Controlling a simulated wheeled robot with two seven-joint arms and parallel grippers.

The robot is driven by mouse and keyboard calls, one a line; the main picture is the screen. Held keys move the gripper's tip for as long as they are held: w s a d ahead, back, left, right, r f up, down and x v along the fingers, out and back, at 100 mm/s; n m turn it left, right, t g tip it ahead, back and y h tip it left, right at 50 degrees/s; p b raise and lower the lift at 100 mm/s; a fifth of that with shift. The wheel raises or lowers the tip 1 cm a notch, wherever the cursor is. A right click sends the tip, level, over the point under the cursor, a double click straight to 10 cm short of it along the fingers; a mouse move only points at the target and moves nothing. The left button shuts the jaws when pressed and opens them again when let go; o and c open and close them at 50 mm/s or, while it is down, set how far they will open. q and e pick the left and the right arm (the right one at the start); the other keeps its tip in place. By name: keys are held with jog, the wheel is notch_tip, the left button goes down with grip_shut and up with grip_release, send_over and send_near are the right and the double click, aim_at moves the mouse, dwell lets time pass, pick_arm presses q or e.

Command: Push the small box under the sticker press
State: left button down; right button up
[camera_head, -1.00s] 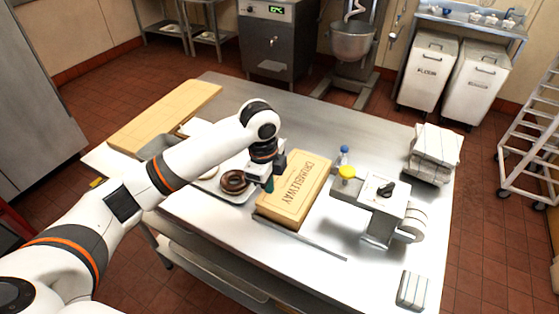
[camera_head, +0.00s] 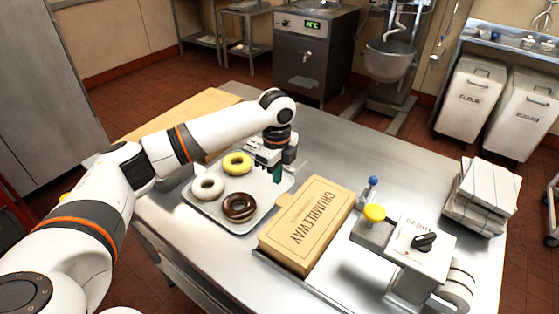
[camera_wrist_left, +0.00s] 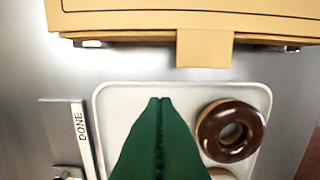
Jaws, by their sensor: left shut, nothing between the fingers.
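The small box (camera_head: 308,225) is a closed tan carton marked CRUMBLEWAY, lying flat on the steel table. The sticker press (camera_head: 413,244), with a yellow round pad (camera_head: 374,213) and a black knob, stands just right of the box; the box is beside it, not beneath the pad. My left gripper (camera_head: 277,174) is shut and empty, left of the box's far end, over the tray's right side. In the left wrist view its green fingers (camera_wrist_left: 160,104) point toward the box (camera_wrist_left: 135,22) and its tab (camera_wrist_left: 205,50), with a gap between. My right gripper is out of view.
A tray (camera_head: 203,210) left of the box holds a yellow, a white and a chocolate doughnut (camera_head: 240,207). A blue-capped item (camera_head: 373,184) stands behind the press. The table behind the box is clear.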

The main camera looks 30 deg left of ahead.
aim_at(335, 212)
pick_arm(q)
notch_tip(335, 212, down, 4)
jog(key=shift+w+r+p, duration=0.1)
jog(key=shift+w+p, duration=0.05)
jog(key=shift+p, duration=0.15)
jog(key=d, duration=0.1)
jog(key=d+p, duration=0.1)
jog(key=d, duration=0.1)
jog(key=shift+s+d, duration=0.15)
jog(key=shift+s, duration=0.1)
jog(key=shift+d, duration=0.4)
jog(key=shift+a, duration=0.1)
jog(key=d+p, duration=0.4)
jog(key=d, duration=0.1)
jog(key=shift+s+r, duration=0.35)
jog(key=shift+s, duration=0.05)
jog(key=d+p, duration=0.1)
jog(key=d, duration=0.4)
jog(key=s+d+p, duration=0.1)
jog(key=d, duration=0.1)
jog(key=shift+d+f+p, duration=0.15)
jog(key=shift+f+p, duration=0.15)
jog(key=shift+p, duration=0.05)
jog(key=shift+d+f, duration=0.1)
jog(key=shift+d, duration=0.05)
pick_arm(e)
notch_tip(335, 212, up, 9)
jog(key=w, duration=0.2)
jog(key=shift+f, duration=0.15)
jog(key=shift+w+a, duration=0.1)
